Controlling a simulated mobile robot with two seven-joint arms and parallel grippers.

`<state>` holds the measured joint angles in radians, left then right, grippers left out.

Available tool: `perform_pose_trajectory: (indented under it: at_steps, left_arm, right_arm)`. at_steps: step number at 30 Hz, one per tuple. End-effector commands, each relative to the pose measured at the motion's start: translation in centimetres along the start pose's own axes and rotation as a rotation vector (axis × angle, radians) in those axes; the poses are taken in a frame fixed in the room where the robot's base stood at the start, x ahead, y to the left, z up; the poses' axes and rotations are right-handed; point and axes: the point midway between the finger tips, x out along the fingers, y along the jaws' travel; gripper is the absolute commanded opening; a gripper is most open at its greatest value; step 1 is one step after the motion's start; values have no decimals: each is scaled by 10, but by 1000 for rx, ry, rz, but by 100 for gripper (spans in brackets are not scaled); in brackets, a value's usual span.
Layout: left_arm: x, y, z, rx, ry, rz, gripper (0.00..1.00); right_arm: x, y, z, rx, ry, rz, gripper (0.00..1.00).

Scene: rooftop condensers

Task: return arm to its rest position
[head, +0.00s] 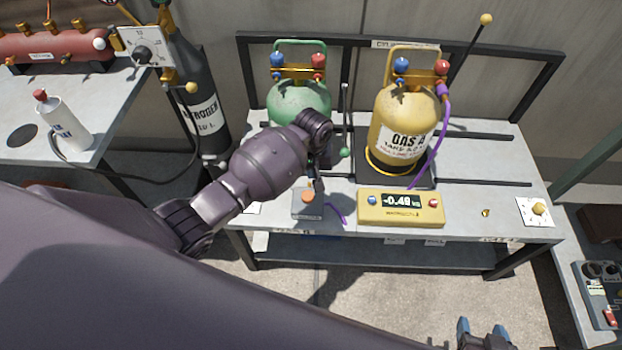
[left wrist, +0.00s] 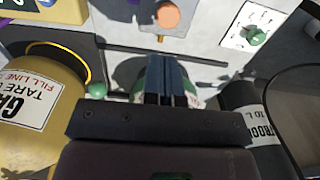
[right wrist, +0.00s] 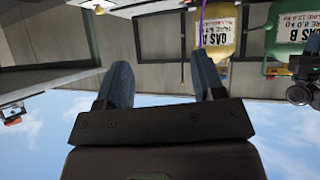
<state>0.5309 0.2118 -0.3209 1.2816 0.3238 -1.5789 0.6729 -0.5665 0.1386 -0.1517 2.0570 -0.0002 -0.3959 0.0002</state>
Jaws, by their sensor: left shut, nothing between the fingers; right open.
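My left arm (head: 262,165) reaches over the middle bench in the head view, its wrist in front of the green cylinder (head: 298,98). The wrist hides most of the left gripper there. In the left wrist view my left gripper (left wrist: 166,62) is shut and empty, with its fingers in front of the green cylinder, which is mostly hidden. My right gripper (head: 481,328) is at the bottom right of the head view, in front of the bench. In the right wrist view the fingers of this gripper (right wrist: 164,82) are apart with nothing between them.
The yellow GAS A cylinder (head: 402,135) stands right of my left wrist, behind a yellow scale display (head: 400,208) reading -0.49. A black nitrogen cylinder (head: 203,110) stands at the left. A side bench (head: 95,95) holds a white bottle (head: 62,125). Open floor lies before the bench.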

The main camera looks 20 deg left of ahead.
Motion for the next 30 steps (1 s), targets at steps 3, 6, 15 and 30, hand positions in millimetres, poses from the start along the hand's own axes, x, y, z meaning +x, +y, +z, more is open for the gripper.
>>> perform_pose_trajectory:
  at_steps: [3, 6, 15, 30]
  left_arm:
    - [-8, 0, 0, 0, 1, 1, 0]
    - [-9, 0, 0, 0, -1, 0, 0]
    - [-9, 0, 0, 0, -1, 0, 0]
    - [-28, 25, -33, 185, 226, 111, 0]
  right_arm:
    - [-2, 1, 3, 0, -8, 2, 63]
    - [-4, 2, 8, 0, -19, 3, 63]
    - [-5, 5, 9, -11, -21, 3, 63]
    - [-1, 4, -1, -12, -2, 1, 63]
